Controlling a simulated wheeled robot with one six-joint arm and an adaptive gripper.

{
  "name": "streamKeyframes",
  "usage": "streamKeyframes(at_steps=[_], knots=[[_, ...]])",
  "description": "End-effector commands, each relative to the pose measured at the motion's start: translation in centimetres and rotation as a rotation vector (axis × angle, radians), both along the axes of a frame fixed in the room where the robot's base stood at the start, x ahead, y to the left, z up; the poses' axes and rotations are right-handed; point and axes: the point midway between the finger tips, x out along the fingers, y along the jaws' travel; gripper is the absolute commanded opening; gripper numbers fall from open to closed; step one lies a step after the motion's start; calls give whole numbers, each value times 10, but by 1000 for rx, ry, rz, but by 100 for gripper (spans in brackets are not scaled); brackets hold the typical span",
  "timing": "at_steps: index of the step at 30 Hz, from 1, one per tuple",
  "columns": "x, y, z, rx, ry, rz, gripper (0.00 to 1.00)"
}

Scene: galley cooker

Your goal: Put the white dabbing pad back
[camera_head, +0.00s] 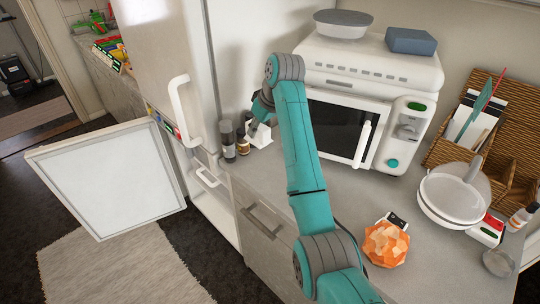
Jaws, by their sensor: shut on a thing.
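A small white piece (260,138), which looks like the dabbing pad, is at the left end of the grey counter, beside the dark bottles. My gripper (254,126) is directly above it, pointing down, and is shut on it. My teal arm reaches over the counter and hides part of the area to the right. The fingertips are small and partly hidden, and I cannot tell whether the pad touches the counter.
Several dark bottles (228,140) stand close left of my gripper. A white microwave (345,125) is to the right. The fridge's lower door (105,180) hangs open at left. A white pan (452,195), an orange faceted object (386,244) and a wicker organiser (505,140) occupy the right counter.

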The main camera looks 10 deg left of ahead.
Motion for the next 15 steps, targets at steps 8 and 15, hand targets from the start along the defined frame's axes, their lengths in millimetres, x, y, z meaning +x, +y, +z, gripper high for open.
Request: streamKeyframes(at_steps=[8, 15], knots=[[-1, 0, -37, 1, 5, -1, 0], [0, 0, -65, 1, 2, 0, 0]])
